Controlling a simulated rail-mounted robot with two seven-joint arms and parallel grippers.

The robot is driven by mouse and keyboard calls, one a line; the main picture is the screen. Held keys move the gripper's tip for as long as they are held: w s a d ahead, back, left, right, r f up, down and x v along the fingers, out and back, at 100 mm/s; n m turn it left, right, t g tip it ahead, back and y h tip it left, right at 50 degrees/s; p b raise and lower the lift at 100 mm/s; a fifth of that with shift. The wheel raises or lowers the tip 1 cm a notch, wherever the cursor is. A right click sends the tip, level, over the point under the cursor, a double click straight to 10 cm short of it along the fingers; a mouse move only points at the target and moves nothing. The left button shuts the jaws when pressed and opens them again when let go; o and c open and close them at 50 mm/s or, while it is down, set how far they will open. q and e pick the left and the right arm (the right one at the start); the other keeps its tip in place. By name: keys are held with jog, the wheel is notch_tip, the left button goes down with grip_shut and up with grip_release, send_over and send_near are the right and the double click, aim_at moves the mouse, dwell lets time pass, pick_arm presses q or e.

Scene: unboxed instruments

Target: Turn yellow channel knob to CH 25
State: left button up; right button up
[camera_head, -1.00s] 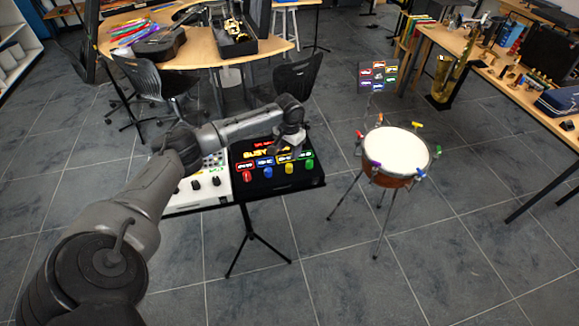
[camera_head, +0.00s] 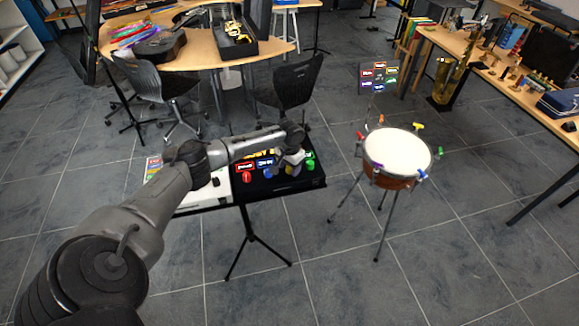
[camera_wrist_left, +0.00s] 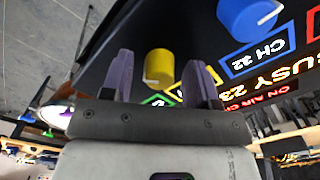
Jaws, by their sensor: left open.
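The yellow knob (camera_wrist_left: 158,67) shows between the two open fingers of my left gripper (camera_wrist_left: 160,78) in the left wrist view. A gap shows on each side of it, and a pale pointer mark is on its end. Its label frame is mostly hidden behind the fingers. In the head view my left gripper (camera_head: 291,164) is over the black channel panel (camera_head: 262,193) and partly covers the yellow knob. The blue knob (camera_wrist_left: 248,16) sits beside it, with a blue-framed CH label. Lit yellow "BUSY" text is partly covered. My right gripper is not in view.
A red knob (camera_head: 247,177) and a green knob (camera_head: 311,166) flank the row on the panel. A white mixer (camera_head: 205,194) adjoins it on the left. A drum (camera_head: 398,153) on a stand is to the right, with clear floor between.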

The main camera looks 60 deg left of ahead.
pick_arm(q)
jog(key=c, duration=0.9)
jog(key=shift+r+n+p, duration=0.2)
jog(key=shift+n+p, duration=0.1)
jog(key=shift+p, duration=0.4)
jog(key=n+p, duration=0.4)
jog(key=p, duration=0.2)
jog(key=shift+d+r+n, duration=0.1)
jog(key=shift+n, duration=0.2)
jog(key=n+p, duration=0.2)
jog(key=p, duration=0.1)
jog(key=shift+n, duration=0.3)
jog(key=shift+f+n+p, duration=0.2)
jog(key=shift+n+p, duration=0.25)
jog(key=shift+n, duration=0.35)
jog(key=o, duration=0.9)
jog(key=shift+f, duration=0.1)
